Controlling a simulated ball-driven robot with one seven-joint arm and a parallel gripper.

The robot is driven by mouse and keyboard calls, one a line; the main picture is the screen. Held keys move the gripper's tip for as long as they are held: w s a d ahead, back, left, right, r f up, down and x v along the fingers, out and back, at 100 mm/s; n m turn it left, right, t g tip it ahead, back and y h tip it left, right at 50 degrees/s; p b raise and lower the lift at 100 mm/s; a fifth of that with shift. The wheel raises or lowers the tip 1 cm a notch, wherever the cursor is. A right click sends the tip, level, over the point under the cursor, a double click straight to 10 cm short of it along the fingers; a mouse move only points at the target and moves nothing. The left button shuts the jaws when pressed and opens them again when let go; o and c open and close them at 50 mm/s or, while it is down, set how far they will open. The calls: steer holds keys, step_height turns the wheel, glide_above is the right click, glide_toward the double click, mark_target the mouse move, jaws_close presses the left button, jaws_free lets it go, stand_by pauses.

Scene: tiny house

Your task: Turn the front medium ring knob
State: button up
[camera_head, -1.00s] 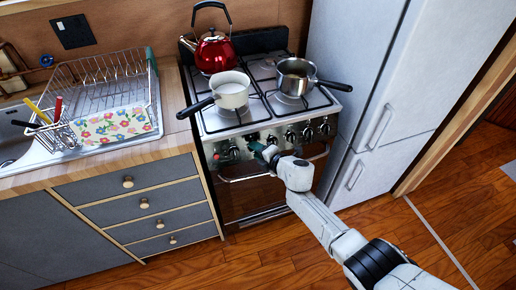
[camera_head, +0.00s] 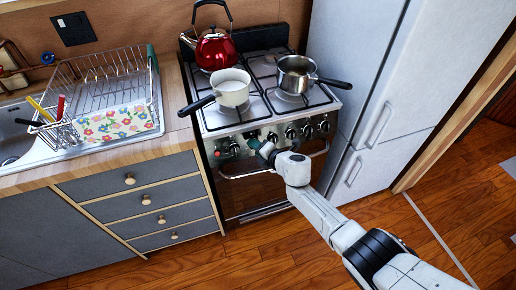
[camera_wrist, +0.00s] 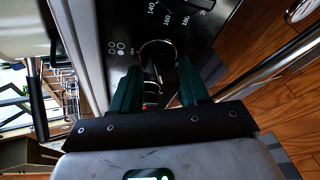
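The stove's front panel (camera_head: 240,142) carries a row of dark knobs with silver rims. My gripper (camera_head: 263,148) is at this panel, left of its middle, and its body hides part of the row. In the wrist view, a dark knob with a bright ring (camera_wrist: 156,56) shows beyond and between the green fingertips of my gripper (camera_wrist: 158,78). The fingers stand apart, one to each side of the knob. I cannot tell whether they touch it. Panel markings with temperature numbers show to the right of the knob.
A white pot (camera_head: 231,92), a steel pot (camera_head: 297,76) and a red kettle (camera_head: 215,52) stand on the stove top. The oven handle (camera_head: 245,175) runs below the knobs. A fridge (camera_head: 380,75) stands to the right, drawers (camera_head: 145,205) to the left. The floor in front is clear.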

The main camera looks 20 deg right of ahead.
steer(key=o, duration=0.3)
steer(key=shift+d, duration=0.1)
steer(key=p+v, duration=0.9)
steer(key=v, duration=0.1)
steer(key=shift+s, duration=0.35)
steer(key=shift+r, duration=0.15)
